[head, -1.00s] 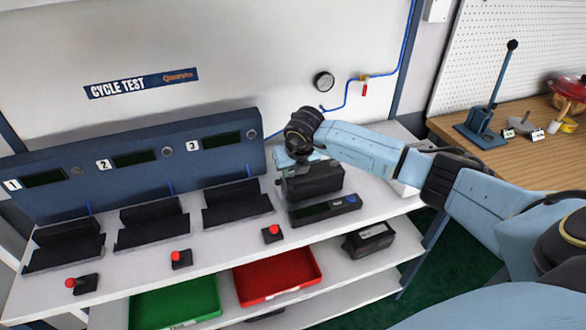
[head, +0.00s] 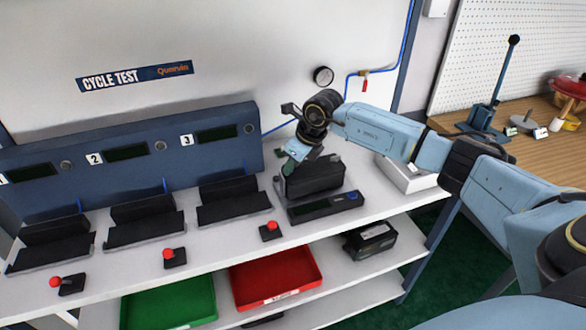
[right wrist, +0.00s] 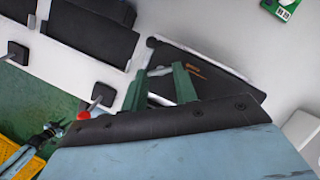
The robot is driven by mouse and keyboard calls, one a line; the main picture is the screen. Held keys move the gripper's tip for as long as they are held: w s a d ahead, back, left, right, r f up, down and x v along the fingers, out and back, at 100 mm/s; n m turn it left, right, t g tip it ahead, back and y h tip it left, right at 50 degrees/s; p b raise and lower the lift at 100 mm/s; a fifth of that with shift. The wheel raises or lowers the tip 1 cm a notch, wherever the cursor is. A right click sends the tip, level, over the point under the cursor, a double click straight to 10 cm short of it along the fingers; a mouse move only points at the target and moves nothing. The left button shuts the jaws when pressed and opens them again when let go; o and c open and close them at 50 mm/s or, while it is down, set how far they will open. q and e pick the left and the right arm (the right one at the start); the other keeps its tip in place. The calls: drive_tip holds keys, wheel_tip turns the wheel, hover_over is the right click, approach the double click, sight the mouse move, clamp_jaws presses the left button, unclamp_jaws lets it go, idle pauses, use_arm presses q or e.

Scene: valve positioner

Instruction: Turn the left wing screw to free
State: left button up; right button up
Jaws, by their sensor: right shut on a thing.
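A black box-shaped positioner (head: 316,178) stands on the white bench, behind a flat dark unit with a blue button. My right gripper (head: 289,167) is tilted at its left end. In the right wrist view its two green fingers (right wrist: 160,74) reach down to the black positioner (right wrist: 222,78), which bears orange lettering. A small light blue and dark thing at the lower left of the right wrist view may be my left gripper, but I cannot be sure.
The flat dark unit (head: 324,206) lies just in front of the positioner. To the left, a blue panel (head: 125,165) with three displays stands behind black cradles and red-topped controls. A white box (head: 407,174) is to the right. Green and red trays (head: 275,278) sit on the shelf below.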

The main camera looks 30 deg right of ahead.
drive_tip(key=n+b, duration=0.1)
drive_tip(key=n, duration=0.1)
drive_tip(key=n+g+y+b, duration=0.1)
drive_tip(key=n, duration=0.1)
drive_tip(key=n+y+b, duration=0.1)
drive_tip(key=n, duration=0.1)
drive_tip(key=shift+w+d+b, duration=0.25)
drive_tip(key=shift+b, duration=0.1)
drive_tip(key=shift+n+g+b, duration=0.45)
drive_tip(key=shift+n+g, duration=0.05)
drive_tip(key=shift+n, duration=0.5)
drive_tip(key=shift+w+n+g+y+b, duration=0.1)
drive_tip(key=shift+n+g+y+b, duration=0.3)
drive_tip(key=shift+n, duration=0.5)
use_arm(q)
wheel_tip(320, 180, down, 6)
drive_tip(key=a, duration=0.2)
drive_tip(key=shift+a+f+b, duration=0.2)
drive_tip(key=shift+a+b, duration=0.1)
drive_tip(key=shift+a, duration=0.1)
use_arm(e)
drive_tip(key=shift+d+n, duration=0.1)
drive_tip(key=shift+n, duration=0.3)
use_arm(q)
drive_tip(key=shift+s, duration=0.1)
drive_tip(key=shift+w, duration=0.25)
use_arm(e)
drive_tip(key=o, duration=1)
drive_tip(key=shift+r, duration=0.1)
